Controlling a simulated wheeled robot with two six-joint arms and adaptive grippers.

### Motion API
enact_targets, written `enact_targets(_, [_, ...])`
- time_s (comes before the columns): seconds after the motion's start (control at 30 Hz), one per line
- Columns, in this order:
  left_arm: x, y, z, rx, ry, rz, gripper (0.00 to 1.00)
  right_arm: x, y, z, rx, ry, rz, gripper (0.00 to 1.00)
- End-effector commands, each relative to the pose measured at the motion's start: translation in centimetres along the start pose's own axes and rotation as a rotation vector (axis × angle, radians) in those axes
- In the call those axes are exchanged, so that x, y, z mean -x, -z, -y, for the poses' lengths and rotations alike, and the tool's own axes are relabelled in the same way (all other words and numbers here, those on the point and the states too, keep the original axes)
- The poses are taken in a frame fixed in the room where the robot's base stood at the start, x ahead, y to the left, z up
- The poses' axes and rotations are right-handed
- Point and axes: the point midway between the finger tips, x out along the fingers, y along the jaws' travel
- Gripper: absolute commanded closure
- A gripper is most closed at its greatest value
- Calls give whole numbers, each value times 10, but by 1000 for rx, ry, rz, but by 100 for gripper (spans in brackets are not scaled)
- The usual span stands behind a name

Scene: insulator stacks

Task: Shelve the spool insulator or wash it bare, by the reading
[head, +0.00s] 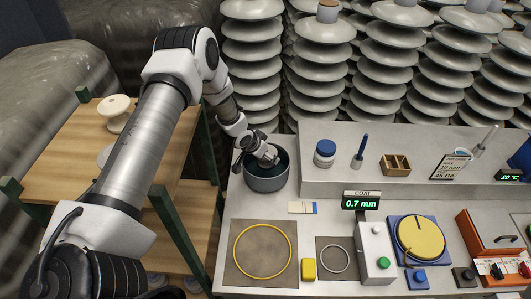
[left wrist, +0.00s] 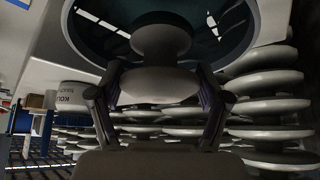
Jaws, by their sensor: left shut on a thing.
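My left gripper (head: 264,160) reaches down into a grey round basin (head: 267,184) with dark liquid. In the left wrist view the gripper (left wrist: 160,100) is shut on a grey spool insulator (left wrist: 160,82), with a finger on each side. The spool's far end overlaps the dark round basin opening (left wrist: 95,35); how deep it sits I cannot tell. In the head view the held spool is mostly hidden. The coat reading display (head: 360,203) shows 0.7 mm. A cream spool (head: 115,110) stands on the wooden shelf (head: 160,145) at left. My right gripper is not in view.
A blue-lidded jar (head: 325,153), a blue brush (head: 360,150) and a small wooden box (head: 396,165) stand on the raised ledge. A mat with a yellow ring (head: 262,250) lies in front of the basin. Tall insulator stacks (head: 325,60) stand behind.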

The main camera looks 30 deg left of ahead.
Motion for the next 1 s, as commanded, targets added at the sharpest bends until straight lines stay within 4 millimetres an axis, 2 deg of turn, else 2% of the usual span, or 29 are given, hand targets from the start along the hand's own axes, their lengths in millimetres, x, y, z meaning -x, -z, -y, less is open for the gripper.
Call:
enact_targets(0.03, [-8, -4, 0, 0, 0, -2, 86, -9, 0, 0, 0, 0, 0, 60])
enact_targets(0.5, [-40, -26, 0, -1, 0, -1, 86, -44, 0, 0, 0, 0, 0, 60])
enact_targets(1.0, [-42, -26, 0, -1, 0, -1, 86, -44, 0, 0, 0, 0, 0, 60])
